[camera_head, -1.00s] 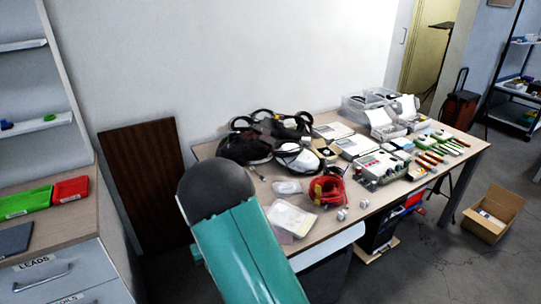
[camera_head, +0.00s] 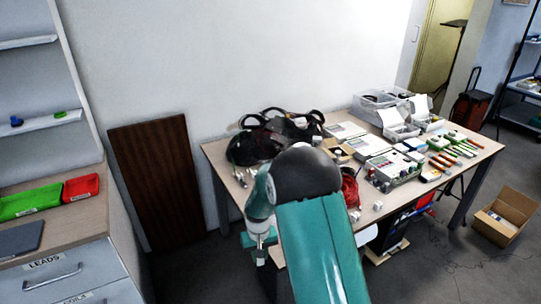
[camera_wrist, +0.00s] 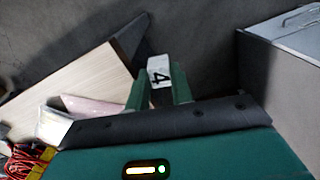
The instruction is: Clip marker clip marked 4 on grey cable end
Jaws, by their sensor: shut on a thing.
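The white marker clip (camera_wrist: 159,68) with a black 4 shows in the wrist view, between the two green fingers of my gripper (camera_wrist: 158,85). My gripper is shut on it and holds it clear of the table, over the dark floor in that view. I cannot pick out the grey cable end; dark bundled cables (camera_head: 250,146) lie at the table's back left.
The wooden table (camera_head: 222,166) carries white boxes, small devices and red cable (camera_head: 349,188). Left are a drawer cabinet (camera_head: 62,268) with green (camera_head: 30,203) and red (camera_head: 81,187) trays. A brown board (camera_head: 150,190) leans on the wall. A cardboard box (camera_head: 507,215) stands on the floor.

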